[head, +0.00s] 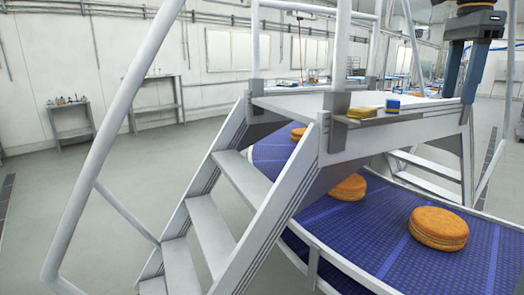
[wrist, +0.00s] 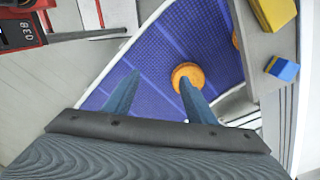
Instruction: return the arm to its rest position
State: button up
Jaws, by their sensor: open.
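My gripper (head: 470,70) hangs at the upper right of the head view, its two blue-grey fingers apart and nothing between them. In the wrist view my gripper (wrist: 155,92) is open over the blue conveyor belt (wrist: 150,68). One orange-brown filled round (wrist: 187,72) lies on the belt below, partly behind the right finger. In the head view, filled rounds lie on the belt (head: 335,222): a large one (head: 438,228) at the right, one (head: 350,187) by the stairs, and one (head: 298,133) partly hidden behind the stair rail.
White steps with handrails (head: 225,190) bridge the belt. A yellow sponge-like block (head: 362,113) and a small blue-yellow block (head: 392,105) lie on the platform's edge. A red device (wrist: 22,32) shows at the wrist view's upper left.

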jog(key=w+a+f+n+b, duration=0.1)
jog(key=a+f+n, duration=0.5)
jog(key=f, duration=0.5)
jog(key=w+a+f+n+b, duration=0.1)
jog(key=a+f+n, duration=0.2)
jog(key=a+f, duration=0.65)
jog(key=s+a+f+n, duration=0.3)
jog(key=s+f, duration=0.1)
jog(key=f, duration=0.3)
jog(key=s+a+f+n+b, duration=0.1)
jog(key=s+a+f+n, duration=0.3)
jog(key=f, duration=0.4)
jog(key=s+a+f+n+t, duration=0.1)
jog(key=s+a+f+n, duration=0.2)
jog(key=f, duration=0.5)
jog(key=shift+s+a+n+b, duration=0.4)
jog(key=shift+s+n, duration=0.3)
jog(key=shift+s, duration=0.35)
